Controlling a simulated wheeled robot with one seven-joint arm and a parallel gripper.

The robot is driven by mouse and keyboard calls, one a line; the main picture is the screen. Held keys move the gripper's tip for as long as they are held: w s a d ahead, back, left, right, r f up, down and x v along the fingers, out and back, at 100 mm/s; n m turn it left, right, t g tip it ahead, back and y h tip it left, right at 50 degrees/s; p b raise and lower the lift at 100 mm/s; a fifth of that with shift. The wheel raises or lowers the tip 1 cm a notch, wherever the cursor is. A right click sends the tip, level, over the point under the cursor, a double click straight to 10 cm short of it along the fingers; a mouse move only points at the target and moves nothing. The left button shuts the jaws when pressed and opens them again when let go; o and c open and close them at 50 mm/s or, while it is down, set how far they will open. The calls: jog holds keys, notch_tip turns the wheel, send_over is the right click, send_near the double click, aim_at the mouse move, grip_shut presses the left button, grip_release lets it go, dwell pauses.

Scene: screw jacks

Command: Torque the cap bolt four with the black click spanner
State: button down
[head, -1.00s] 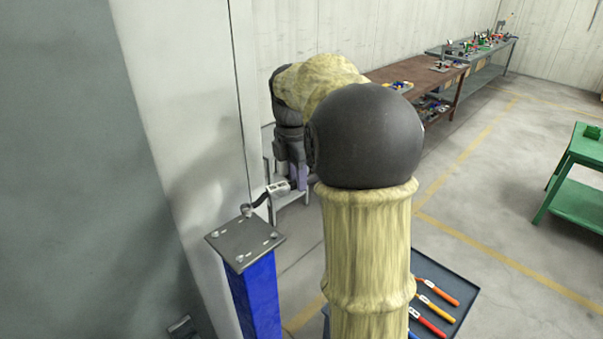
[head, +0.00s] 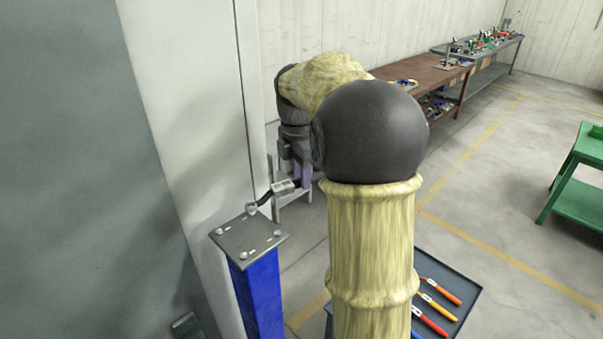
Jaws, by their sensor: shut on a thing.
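The black click spanner (head: 264,200) has a dark shaft, a white label and a ring head, and shows in the head view left of centre. My gripper (head: 302,178), with purple fingers, is shut on its handle end, partly hidden by my arm.
A pale wall panel (head: 190,130) stands close at the left of the post. A dark tray (head: 458,283) with red, yellow and orange-handled spanners lies at lower right, partly behind my arm. Workbenches (head: 440,80) line the back; a green table (head: 575,185) is at right.

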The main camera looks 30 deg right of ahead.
jog(key=shift+f+b, duration=0.3)
jog(key=shift+f, duration=0.35)
jog(key=shift+s, duration=0.15)
jog(key=s+a+m+b, duration=0.1)
jog(key=s+a+m, duration=0.3)
jog(key=s+m, duration=0.5)
jog(key=shift+s+m+b, duration=0.25)
jog(key=shift+m+b, duration=0.1)
jog(key=shift+m, duration=0.15)
dwell(2.0)
jog(key=shift+w+d, duration=0.1)
jog(key=shift+d, duration=0.05)
